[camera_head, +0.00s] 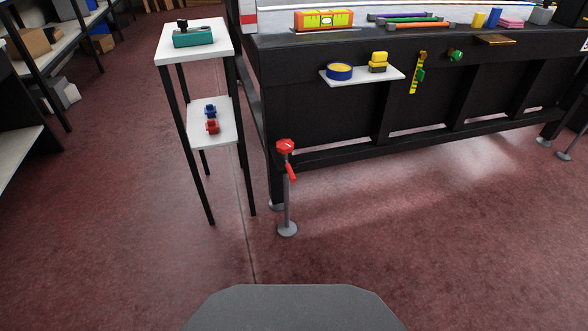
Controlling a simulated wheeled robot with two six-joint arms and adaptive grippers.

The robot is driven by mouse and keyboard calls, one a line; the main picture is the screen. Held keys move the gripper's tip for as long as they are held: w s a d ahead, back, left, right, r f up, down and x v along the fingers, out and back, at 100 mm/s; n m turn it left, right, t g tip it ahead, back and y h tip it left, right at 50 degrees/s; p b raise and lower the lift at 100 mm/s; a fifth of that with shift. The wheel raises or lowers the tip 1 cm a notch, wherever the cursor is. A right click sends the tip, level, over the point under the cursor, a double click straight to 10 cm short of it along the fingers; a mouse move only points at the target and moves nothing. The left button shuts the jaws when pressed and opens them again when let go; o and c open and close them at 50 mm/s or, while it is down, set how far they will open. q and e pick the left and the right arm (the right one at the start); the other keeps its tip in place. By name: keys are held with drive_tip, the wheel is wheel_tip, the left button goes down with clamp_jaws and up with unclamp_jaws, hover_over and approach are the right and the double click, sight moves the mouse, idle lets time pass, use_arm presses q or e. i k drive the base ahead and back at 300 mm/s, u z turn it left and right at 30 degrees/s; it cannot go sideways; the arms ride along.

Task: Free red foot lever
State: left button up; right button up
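A red foot lever (291,172) hangs angled downward beneath a red cap (285,146). The cap tops a thin grey post with a round foot (287,229) on the floor, at the near left corner of the black table (330,106). Neither of my grippers is in view.
A small side stand (221,48) with a teal item (194,37) on top and small blue and red items on its lower shelf stands left of the post. A white ledge (346,80) juts from the table front. Open reddish floor (430,235) lies in front and to the right.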

sight(292, 175)
drive_tip(key=z, duration=0.1)
drive_tip(key=k, duration=0.4)
drive_tip(key=u, duration=0.8)
drive_tip(key=i, duration=1.1)
